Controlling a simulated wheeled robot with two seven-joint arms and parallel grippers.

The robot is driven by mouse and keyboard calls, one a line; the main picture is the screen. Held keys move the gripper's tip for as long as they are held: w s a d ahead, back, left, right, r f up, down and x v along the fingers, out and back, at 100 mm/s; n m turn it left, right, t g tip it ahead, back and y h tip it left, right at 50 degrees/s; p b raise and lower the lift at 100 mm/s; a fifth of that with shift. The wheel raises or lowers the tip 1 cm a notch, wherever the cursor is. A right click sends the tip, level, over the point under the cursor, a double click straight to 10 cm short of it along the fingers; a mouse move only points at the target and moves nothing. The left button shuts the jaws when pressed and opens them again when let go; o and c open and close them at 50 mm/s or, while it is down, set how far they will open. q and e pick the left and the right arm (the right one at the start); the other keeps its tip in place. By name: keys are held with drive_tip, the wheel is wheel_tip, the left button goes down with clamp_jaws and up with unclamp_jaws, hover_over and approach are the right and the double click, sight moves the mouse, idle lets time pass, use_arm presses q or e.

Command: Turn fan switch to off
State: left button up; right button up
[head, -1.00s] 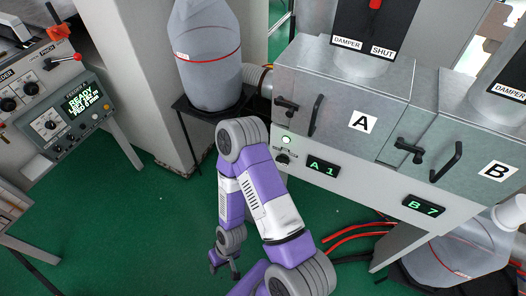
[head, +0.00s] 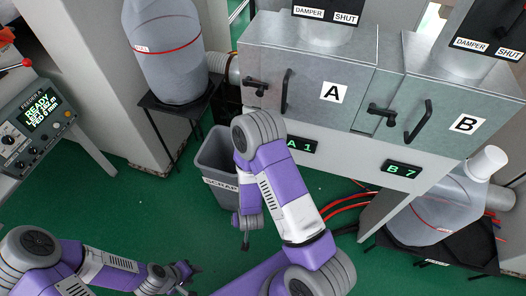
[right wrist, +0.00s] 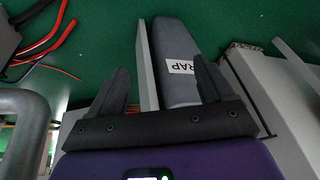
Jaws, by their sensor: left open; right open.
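The fan switch cannot be made out in the head view now; my right arm covers the panel left of the A 1 display (head: 302,145), below cabinet door A (head: 350,68). My right gripper (head: 246,239) hangs low in front of the cabinets, over the green floor, well below the panel. In the right wrist view its two dark fingers (right wrist: 160,85) are apart and empty, with the scrap bin (right wrist: 180,45) beyond them. My left gripper (head: 191,277) is open and empty at the lower left of the head view, away from the cabinets.
The scrap bin (head: 214,160) stands just behind my right forearm. A filled bag (head: 162,70) rests on a black stand to the left. The feeder console (head: 38,112) is at far left. Red hoses (head: 345,205) and another bag (head: 440,215) lie at right. Green floor is open at centre left.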

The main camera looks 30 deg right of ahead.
drive_tip(key=w+d+r+m+t+h+b, duration=0.1)
drive_tip(key=w+d+r+t+h+b, duration=0.15)
drive_tip(key=w+d+h, duration=0.3)
drive_tip(key=w+d+r+m+t+h+b, duration=0.1)
drive_tip(key=w+d+r+m+t+h, duration=0.2)
drive_tip(key=r, duration=0.4)
drive_tip(key=w+r+m+t+h+b, duration=0.1)
drive_tip(key=w+r+t+h, duration=0.1)
drive_tip(key=r+h, duration=0.4)
drive_tip(key=w+d+r+y+b, duration=0.1)
drive_tip(key=w+d, duration=0.3)
drive_tip(key=d, duration=0.1)
drive_tip(key=shift+d+r, duration=0.15)
drive_tip(key=shift+d, duration=0.15)
drive_tip(key=shift+w+y, duration=0.1)
drive_tip(key=shift+y, duration=0.15)
drive_tip(key=c, duration=1)
drive_tip(key=shift+c, duration=0.2)
